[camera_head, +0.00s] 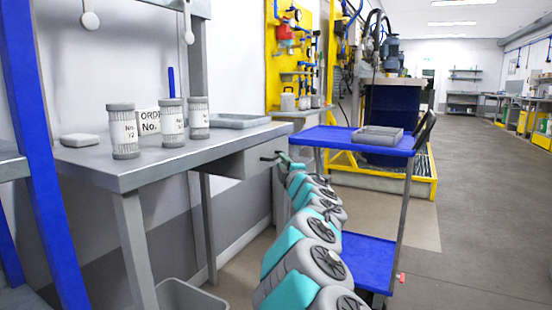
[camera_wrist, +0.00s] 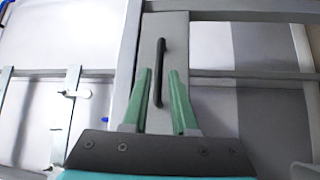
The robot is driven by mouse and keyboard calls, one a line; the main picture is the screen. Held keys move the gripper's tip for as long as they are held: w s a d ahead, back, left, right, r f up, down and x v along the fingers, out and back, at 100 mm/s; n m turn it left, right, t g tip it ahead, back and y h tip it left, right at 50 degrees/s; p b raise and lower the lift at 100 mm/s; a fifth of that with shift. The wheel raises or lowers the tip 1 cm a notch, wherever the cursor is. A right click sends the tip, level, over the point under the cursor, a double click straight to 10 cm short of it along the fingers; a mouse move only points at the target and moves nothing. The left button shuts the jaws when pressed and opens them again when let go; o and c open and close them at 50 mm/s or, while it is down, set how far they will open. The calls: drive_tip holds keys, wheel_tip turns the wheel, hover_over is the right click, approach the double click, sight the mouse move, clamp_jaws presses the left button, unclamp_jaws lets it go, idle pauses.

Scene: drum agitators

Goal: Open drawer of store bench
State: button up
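The store bench (camera_head: 95,173) is a grey table at the left in the head view. Its drawer (camera_head: 231,166) hangs under the right end of the top and looks shut. In the wrist view the grey drawer front (camera_wrist: 180,42) carries a long black bar handle (camera_wrist: 161,62). My gripper (camera_head: 270,157) is beside the drawer's right end in the head view. In the wrist view my gripper (camera_wrist: 160,73) has two green fingers standing apart, one on each side of the handle's lower part in the picture. A gap shows on both sides. Whether the fingertips reach the handle's depth is unclear.
Several ribbed canisters (camera_head: 124,132), an order sign (camera_head: 149,121) and a grey tray (camera_head: 240,121) stand on the bench. A grey bin (camera_head: 190,297) is below. A blue cart (camera_head: 340,139) stands right of my arm. Open floor lies farther right.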

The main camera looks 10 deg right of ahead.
drive_tip(key=shift+w+a+r, duration=0.1)
drive_tip(key=shift+w+a, duration=0.05)
drive_tip(key=shift+w, duration=0.7)
drive_tip(key=shift+w+a+r, duration=0.1)
drive_tip(key=shift+w+r, duration=0.05)
drive_tip(key=shift+w, duration=0.7)
drive_tip(key=shift+w+a+r, duration=0.1)
drive_tip(key=shift+w+a, duration=0.05)
drive_tip(key=shift+w, duration=0.7)
clamp_jaws()
